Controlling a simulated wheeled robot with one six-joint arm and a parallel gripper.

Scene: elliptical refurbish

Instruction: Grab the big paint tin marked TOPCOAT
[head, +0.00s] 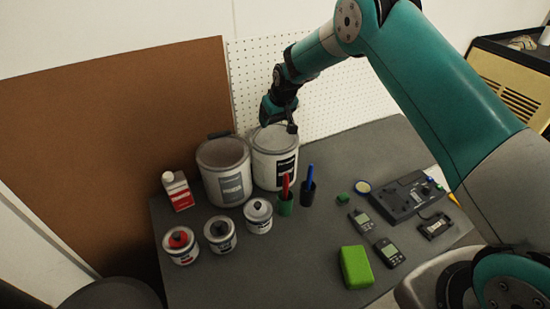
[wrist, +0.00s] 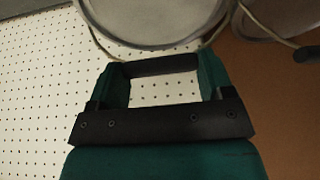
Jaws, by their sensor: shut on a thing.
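Two big pale tins with wire handles stand side by side at the back of the table. The right one (head: 274,167) has a dark label and the left one (head: 223,178) a grey label; I cannot read TOPCOAT on either. My gripper (head: 279,121) is over the back rim of the right tin. In the wrist view, my gripper (wrist: 160,80) is shut on the dark handle grip (wrist: 160,66), its wire running out at both sides by the tin's rim (wrist: 150,42). I cannot tell whether this tin bears on the table.
Small tins (head: 221,235), a white-and-red bottle (head: 178,191), a green cup (head: 285,204) and a dark cup (head: 307,193) with pens stand close in front and beside. A green block (head: 356,267) and handheld devices lie right. A white pegboard (head: 330,95) rises behind.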

